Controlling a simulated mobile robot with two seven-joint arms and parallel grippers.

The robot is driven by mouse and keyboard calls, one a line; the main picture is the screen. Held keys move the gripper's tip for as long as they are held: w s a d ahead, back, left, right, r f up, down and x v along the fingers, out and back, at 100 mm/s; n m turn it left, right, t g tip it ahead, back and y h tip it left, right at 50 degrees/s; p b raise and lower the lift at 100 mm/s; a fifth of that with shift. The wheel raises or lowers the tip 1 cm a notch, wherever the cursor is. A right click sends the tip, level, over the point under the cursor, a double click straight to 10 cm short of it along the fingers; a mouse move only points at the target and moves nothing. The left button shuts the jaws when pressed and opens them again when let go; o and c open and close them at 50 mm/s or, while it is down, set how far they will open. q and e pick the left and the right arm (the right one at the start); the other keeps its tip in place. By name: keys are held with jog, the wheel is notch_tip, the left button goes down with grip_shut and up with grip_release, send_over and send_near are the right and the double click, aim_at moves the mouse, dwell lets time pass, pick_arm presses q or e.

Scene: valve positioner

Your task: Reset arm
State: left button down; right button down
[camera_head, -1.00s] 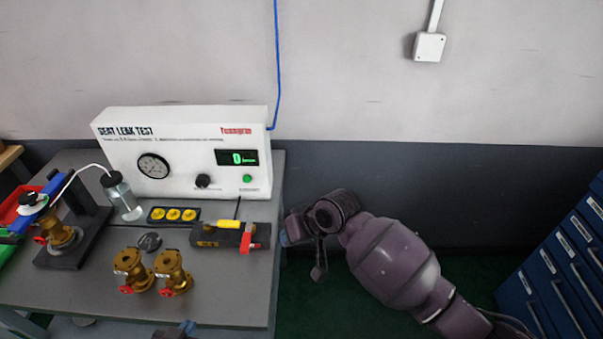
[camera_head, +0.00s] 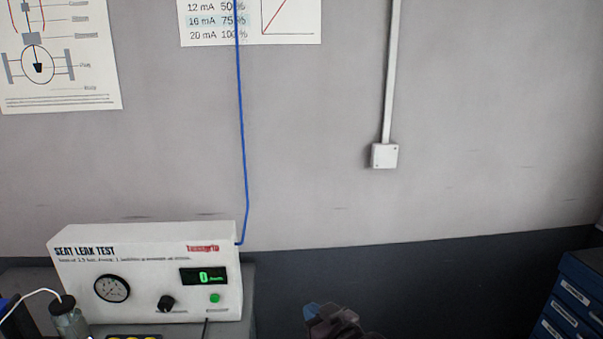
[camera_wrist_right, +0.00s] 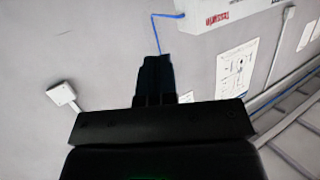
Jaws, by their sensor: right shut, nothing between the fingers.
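My right gripper (camera_head: 325,314) shows at the bottom edge of the head view, right of the white seat leak test box (camera_head: 146,275) and apart from it. In the right wrist view its dark fingers (camera_wrist_right: 155,75) are together with nothing between them, in front of the grey wall. Part of the white test box (camera_wrist_right: 215,12) shows at the top of that view. My left gripper is in neither current view.
A blue hose (camera_head: 241,140) runs down the wall to the test box. A white wall box (camera_head: 384,156) hangs on a conduit. Blue drawers (camera_head: 575,300) stand at the lower right. A capped bottle (camera_head: 68,318) is at the lower left. The wall between is bare.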

jog(key=s+d+f+m+t+h, duration=0.1)
jog(key=s+d+f+h, duration=0.15)
jog(key=d, duration=0.25)
jog(key=s+d+f+m+h, duration=0.1)
jog(key=s+d+f, duration=0.25)
jog(key=d, duration=0.25)
jog(key=s+d+f+m+t+h, duration=0.1)
jog(key=s+d+f+h, duration=0.15)
jog(key=d, duration=0.25)
jog(key=s+d+f+g, duration=0.1)
jog(key=s+d+f, duration=0.2)
jog(key=s, duration=0.2)
jog(key=s+d+f+m+g+h, duration=0.1)
jog(key=s+d+f, duration=0.2)
jog(key=s, duration=0.3)
jog(key=s+d+f+m+g+h+b, duration=0.1)
jog(key=s+d+f, duration=0.2)
jog(key=s+f, duration=0.2)
jog(key=shift+s+d, duration=0.15)
jog(key=shift+s, duration=0.45)
